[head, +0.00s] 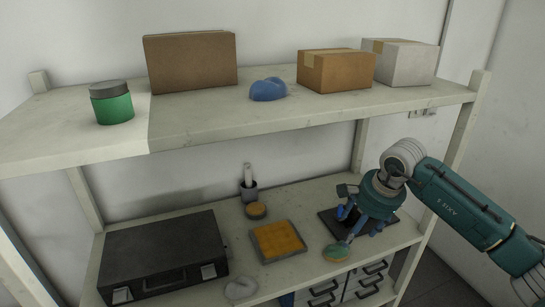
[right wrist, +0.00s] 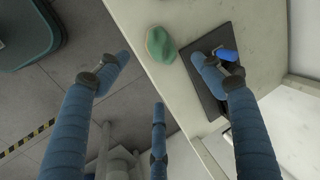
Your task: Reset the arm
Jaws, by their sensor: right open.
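My right arm (head: 455,205), teal with grey joints, reaches in from the right in the head view. Its gripper (head: 360,224) is over the right part of the lower shelf, near a dark flat mat (head: 332,226). The blue fingers are spread, with nothing between them in the right wrist view (right wrist: 158,85). A small green rounded item (head: 337,252) lies on the shelf near its front edge, close to the fingers; it also shows in the right wrist view (right wrist: 160,45). My left gripper is not in view.
The upper shelf (head: 200,120) is above, with boxes and a green jar (head: 111,103). A blue-handled item (right wrist: 227,54) lies on the mat.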

